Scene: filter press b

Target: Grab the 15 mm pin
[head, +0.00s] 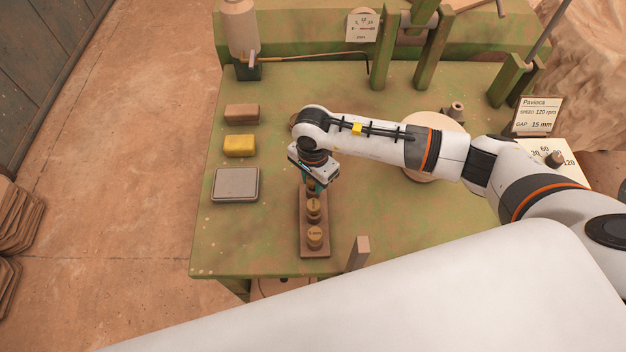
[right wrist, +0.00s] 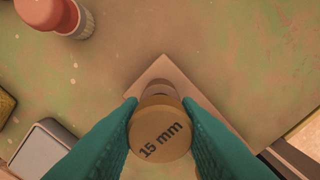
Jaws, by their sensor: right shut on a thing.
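The 15 mm pin (right wrist: 160,132) has a round tan head marked "15 mm" and fills the lower middle of the right wrist view. My right gripper (right wrist: 160,140) is shut on it, with a teal finger on each side of the head. In the head view my right gripper (head: 318,186) points down at the far end of the brown pin rack (head: 315,254), and it hides the 15 mm pin. Two other pins (head: 313,207) stand nearer in the rack; the nearest (head: 315,235) seems marked 5 mm. I cannot tell whether the held pin is clear of the rack. My left gripper is not in view.
Left of the rack lie a grey tray (head: 236,184), a yellow block (head: 240,146) and a brown block (head: 241,113). An upright wooden post (head: 358,252) stands at the front right. A sign (head: 538,116) reads "GAP 15 mm". Green tabletop between them is free.

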